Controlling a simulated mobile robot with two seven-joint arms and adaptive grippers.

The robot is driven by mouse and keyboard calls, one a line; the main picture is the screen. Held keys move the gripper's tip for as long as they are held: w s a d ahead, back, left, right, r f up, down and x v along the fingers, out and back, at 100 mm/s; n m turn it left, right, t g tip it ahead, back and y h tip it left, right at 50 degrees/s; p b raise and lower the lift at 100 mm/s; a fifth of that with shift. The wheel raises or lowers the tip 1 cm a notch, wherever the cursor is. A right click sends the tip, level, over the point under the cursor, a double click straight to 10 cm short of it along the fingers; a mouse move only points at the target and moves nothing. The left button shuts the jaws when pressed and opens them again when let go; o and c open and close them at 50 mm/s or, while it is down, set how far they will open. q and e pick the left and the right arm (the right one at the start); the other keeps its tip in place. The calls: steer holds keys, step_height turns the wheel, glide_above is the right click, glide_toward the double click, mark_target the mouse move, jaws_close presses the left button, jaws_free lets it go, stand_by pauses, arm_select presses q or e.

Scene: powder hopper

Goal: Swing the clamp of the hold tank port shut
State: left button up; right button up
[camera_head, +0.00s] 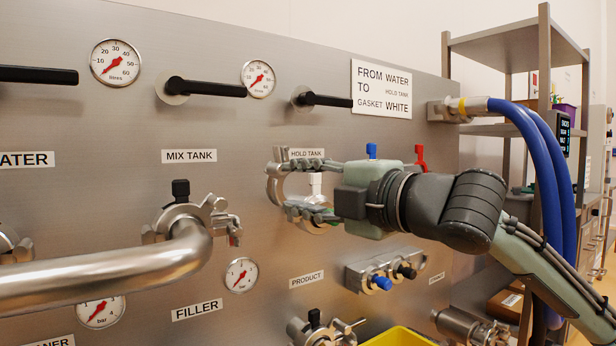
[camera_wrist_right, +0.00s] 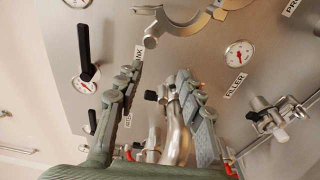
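The clamp of the hold tank port (camera_head: 271,187) is a silver hinged ring on the steel panel, below the HOLD TANK label (camera_head: 306,154). It stands open in the wrist view (camera_wrist_right: 190,22), with its curved jaw spread. My right gripper (camera_head: 298,190) is in front of the port, fingers spread one above the other and pointing left, with nothing between them. In the wrist view its fingers (camera_wrist_right: 157,78) are also apart; the clamp lies beyond the tips. The gripper hides much of the port; whether a finger touches the clamp I cannot tell. My left gripper is not in view.
A thick bent pipe (camera_head: 110,268) ends at the mix tank port on the left. Black handles (camera_head: 205,88) and gauges (camera_head: 115,62) stick out above. Blue hoses (camera_head: 548,170) hang at right near my forearm. A yellow container (camera_head: 398,337) is below.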

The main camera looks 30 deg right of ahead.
mark_target(280, 169)
steer(key=w+n+p, duration=0.1)
steer(key=w+n, duration=0.1)
steer(key=w+r+n+h+p, duration=0.1)
steer(key=w+n, duration=0.1)
steer(key=w, duration=0.1)
steer(key=w+r+n+h+p, duration=0.1)
steer(key=w+n, duration=0.2)
steer(key=shift+d+r, duration=0.1)
steer(key=shift+d, duration=0.25)
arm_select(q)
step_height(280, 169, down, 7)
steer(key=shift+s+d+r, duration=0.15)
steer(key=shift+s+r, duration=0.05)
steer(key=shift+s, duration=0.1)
arm_select(e)
steer(key=shift+w+h, duration=0.25)
steer(key=shift+h, duration=0.05)
